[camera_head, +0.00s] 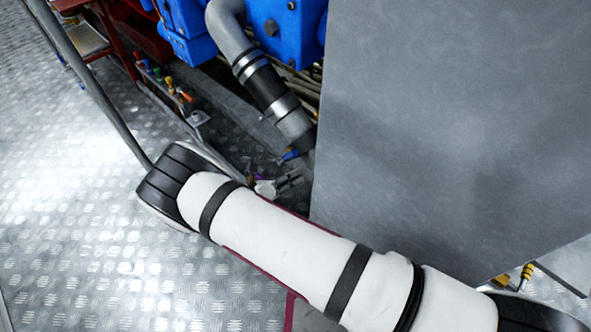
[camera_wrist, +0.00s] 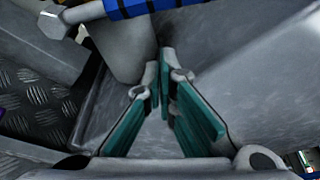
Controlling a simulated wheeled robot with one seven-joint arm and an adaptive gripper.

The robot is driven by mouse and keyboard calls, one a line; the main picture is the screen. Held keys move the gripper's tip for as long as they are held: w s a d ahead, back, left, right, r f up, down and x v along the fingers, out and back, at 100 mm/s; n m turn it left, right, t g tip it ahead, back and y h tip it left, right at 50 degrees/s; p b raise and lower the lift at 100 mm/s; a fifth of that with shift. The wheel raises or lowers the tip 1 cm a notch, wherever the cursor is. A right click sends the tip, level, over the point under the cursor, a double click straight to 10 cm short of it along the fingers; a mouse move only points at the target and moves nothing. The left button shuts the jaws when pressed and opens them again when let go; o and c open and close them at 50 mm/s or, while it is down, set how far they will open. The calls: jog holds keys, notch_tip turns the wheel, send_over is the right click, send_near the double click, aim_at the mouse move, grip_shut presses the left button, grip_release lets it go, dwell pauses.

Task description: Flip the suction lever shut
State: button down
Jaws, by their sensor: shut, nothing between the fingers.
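In the wrist view, a blue ribbed handle (camera_wrist: 150,8), which looks like the suction lever's grip, crosses the top edge and is cut off by it. A bare metal end (camera_wrist: 56,24) shows at its left. In the head view, a small blue piece (camera_head: 290,155), probably the same lever, shows at the lower end of the pipe. My gripper (camera_wrist: 162,68) is shut and empty, its teal finger pads close together. Its tips are below the handle in the wrist view; any contact is not visible. In the head view my gripper (camera_head: 291,181) is small, just below the blue piece.
A large grey panel (camera_head: 450,120) fills the right of the head view. A grey pipe with a black sleeve (camera_head: 262,85) comes down from blue machinery (camera_head: 285,28). Several small coloured valve handles (camera_head: 160,75) line the left. A handrail (camera_head: 90,75) and open tread-plate floor (camera_head: 60,190) lie left.

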jog(key=p+v, duration=0.1)
jog(key=v, duration=0.6)
jog(key=shift+s+a, duration=0.2)
jog(key=shift+a, duration=0.05)
jog(key=shift+f, duration=0.1)
